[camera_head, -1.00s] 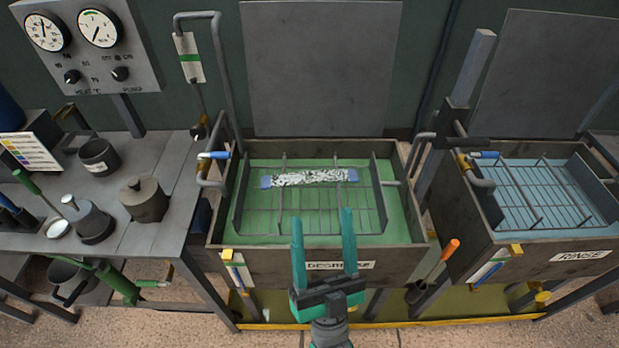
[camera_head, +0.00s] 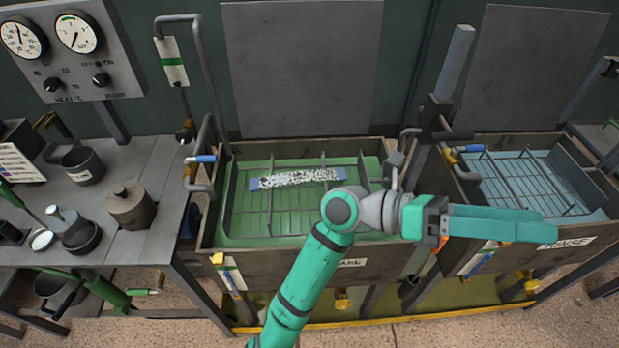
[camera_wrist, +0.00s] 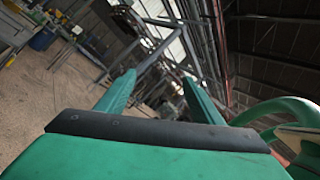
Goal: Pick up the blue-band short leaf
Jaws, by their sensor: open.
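The blue-band short leaf (camera_head: 297,179) is a speckled black-and-white strip with blue ends. It lies across the wire rack in the green degrease tank (camera_head: 230,259) in the head view. My gripper (camera_head: 548,224) is open and empty. It points right, over the front of the rinse tank, well away from the leaf. My arm covers the right front part of the degrease tank. In the wrist view my two fingers (camera_wrist: 160,96) stand apart with nothing between them, and the leaf is not in that view.
The rinse tank (camera_head: 498,235) with pale blue liquid stands at the right. A post (camera_head: 440,110) stands between the tanks. A grey bench (camera_head: 150,235) at the left holds pots and a gauge panel (camera_head: 70,50). Pipes with blue-handled valves rise beside the tanks.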

